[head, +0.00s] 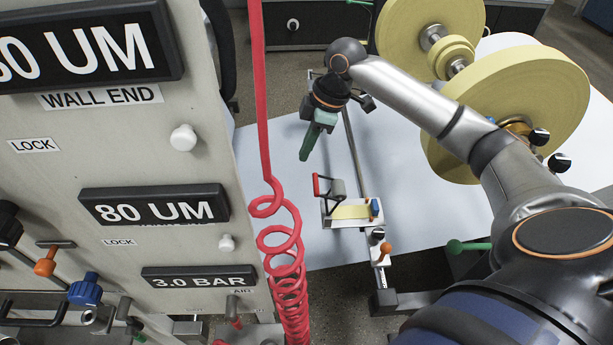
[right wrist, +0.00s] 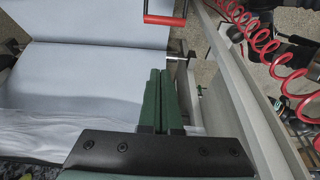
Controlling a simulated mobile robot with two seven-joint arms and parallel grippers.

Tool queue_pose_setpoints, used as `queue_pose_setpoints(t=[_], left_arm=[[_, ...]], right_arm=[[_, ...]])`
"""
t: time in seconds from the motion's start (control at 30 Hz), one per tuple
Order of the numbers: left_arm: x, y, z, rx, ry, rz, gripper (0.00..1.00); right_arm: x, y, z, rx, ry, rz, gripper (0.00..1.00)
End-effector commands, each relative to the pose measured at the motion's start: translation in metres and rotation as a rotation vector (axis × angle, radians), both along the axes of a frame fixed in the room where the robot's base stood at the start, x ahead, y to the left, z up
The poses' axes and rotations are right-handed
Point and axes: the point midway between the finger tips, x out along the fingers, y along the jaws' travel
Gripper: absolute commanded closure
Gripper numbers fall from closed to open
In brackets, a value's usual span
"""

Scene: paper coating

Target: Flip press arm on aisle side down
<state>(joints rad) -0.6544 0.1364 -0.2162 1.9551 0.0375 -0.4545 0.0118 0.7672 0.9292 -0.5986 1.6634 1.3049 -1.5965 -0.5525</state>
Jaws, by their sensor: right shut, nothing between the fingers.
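My right gripper (head: 304,157) reaches in from the right of the head view, with its green fingers shut and empty, pointing down over the pale web. In the right wrist view its fingers (right wrist: 160,74) lie together beside a long grey rail. A dark bracket with a red handle (head: 317,186) stands on the small yellow-topped unit below and right of the fingertips, apart from them. A red handle (right wrist: 165,20) shows at the top of the wrist view. No part is labelled as the aisle-side press arm, so I cannot tell which it is. My left gripper is not in view.
A coiled red hose (head: 283,245) hangs between the labelled panel (head: 210,150) and the web (head: 420,215). Large yellow rolls (head: 550,95) stand at the upper right. A green-knobbed lever (head: 455,247) and an orange-knobbed lever (head: 385,250) sit near the lower rail.

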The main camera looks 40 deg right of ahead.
Motion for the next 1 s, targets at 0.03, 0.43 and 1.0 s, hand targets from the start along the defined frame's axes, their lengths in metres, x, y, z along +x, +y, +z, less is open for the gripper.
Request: queue_pose_setpoints(t=[0.03,0.43,1.0], left_arm=[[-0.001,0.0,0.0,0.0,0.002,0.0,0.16],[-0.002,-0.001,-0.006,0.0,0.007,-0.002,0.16],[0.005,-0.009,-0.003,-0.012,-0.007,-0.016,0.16]], right_arm=[[0.0,0.0,0.0,0.0,0.0,0.0,1.0],[0.005,0.009,-0.033,0.001,0.004,-0.001,1.0],[-0.001,-0.002,-0.096,-0.002,0.0,-0.003,1.0]])
